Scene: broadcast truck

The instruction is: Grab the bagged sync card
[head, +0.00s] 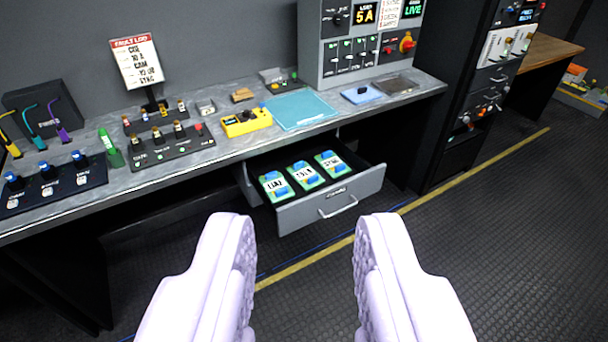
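An open grey drawer (364,189) under the desk holds three green-and-blue cards with white labels, side by side. The right card (331,163) has a label that seems to read SYNC; I cannot tell whether it is bagged. The middle card (306,174) and the left card (275,187) have other labels, too small to read surely. My gripper (304,228) is open and empty, its two pale fingers wide apart. It is in front of the drawer and apart from it, low in the view.
On the desk (235,152) lie a teal mat (301,109), a yellow controller (246,122), a small blue item (362,94) and a dark flat sleeve (397,85). A black rack (459,100) stands right of the drawer. The floor in front is clear.

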